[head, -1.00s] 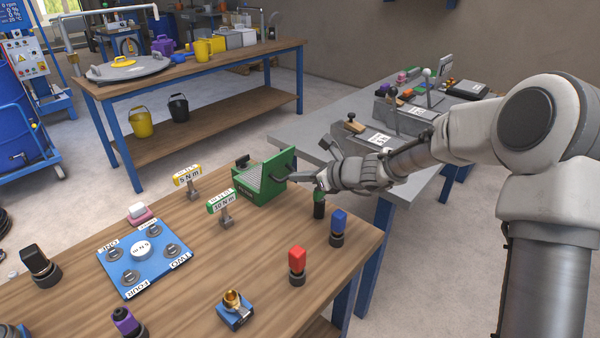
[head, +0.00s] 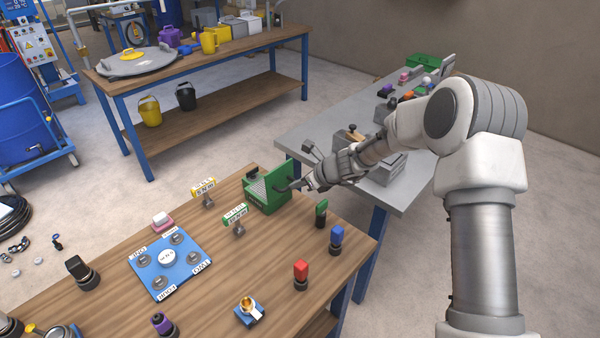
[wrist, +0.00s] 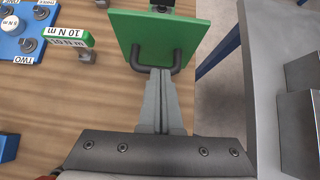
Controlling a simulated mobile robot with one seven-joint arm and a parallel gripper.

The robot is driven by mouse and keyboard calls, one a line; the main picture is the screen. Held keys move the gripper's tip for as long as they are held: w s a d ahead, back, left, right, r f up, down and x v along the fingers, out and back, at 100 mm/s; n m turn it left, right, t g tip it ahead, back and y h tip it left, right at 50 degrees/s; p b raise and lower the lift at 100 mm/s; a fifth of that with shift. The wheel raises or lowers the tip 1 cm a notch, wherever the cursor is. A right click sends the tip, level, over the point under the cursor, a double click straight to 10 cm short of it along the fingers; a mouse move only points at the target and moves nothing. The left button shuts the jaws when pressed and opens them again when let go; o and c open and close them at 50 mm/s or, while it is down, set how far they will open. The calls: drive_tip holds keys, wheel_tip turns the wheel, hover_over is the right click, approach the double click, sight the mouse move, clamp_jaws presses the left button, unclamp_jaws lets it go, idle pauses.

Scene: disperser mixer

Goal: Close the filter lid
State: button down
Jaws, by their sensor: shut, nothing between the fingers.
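The filter is a small green box (head: 262,204) on the wooden workbench, with a pale ribbed surface inside. Its green lid (head: 287,177) stands raised on the right side, with a dark handle on its outer face. In the wrist view the lid (wrist: 153,35) fills the upper middle and the black handle (wrist: 139,66) faces me. My gripper (wrist: 161,73) is shut and empty, its fingertips at the handle's bar; I cannot tell whether they touch it. In the head view my gripper (head: 309,184) is just right of the lid.
The blue plate with knobs (head: 168,262) and the 10 N m sign (head: 236,215) are left of the box. Green, blue (head: 337,236) and red (head: 301,272) pieces stand nearer me. A grey table (head: 300,140) with devices lies behind my arm.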

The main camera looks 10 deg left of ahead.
sight(282, 174)
drive_tip(key=a+r+p, duration=0.1)
drive_tip(key=p, duration=0.3)
drive_tip(key=w+a+p, duration=0.1)
drive_tip(key=p, duration=0.2)
drive_tip(key=shift+w+a+r+h+p, duration=0.1)
drive_tip(key=shift+w+r+h+p, duration=0.05)
drive_tip(key=shift+r+h+p, duration=0.2)
drive_tip(key=shift+w+a+r+p, duration=0.25)
drive_tip(key=shift+w+a+p, duration=0.15)
drive_tip(key=shift+a+p, duration=0.4)
drive_tip(key=w+a, duration=0.1)
drive_tip(key=a, duration=0.1)
drive_tip(key=w+a+f, duration=0.1)
drive_tip(key=a, duration=0.1)
drive_tip(key=w+a, duration=0.1)
drive_tip(key=a, duration=0.1)
drive_tip(key=shift+w+a+f, duration=0.15)
drive_tip(key=shift+w+f, duration=0.15)
drive_tip(key=shift+w, duration=0.1)
drive_tip(key=shift+w+a+f, duration=0.25)
drive_tip(key=shift+a+f, duration=0.05)
drive_tip(key=shift+a, duration=0.1)
drive_tip(key=shift+w+a+f+g, duration=0.1)
drive_tip(key=shift+a+g, duration=0.1)
drive_tip(key=shift+g, duration=0.1)
drive_tip(key=shift+w+a+f+g+h+p, duration=0.15)
drive_tip(key=shift+a+f+g+h+p, duration=0.15)
drive_tip(key=shift+h, duration=0.25)
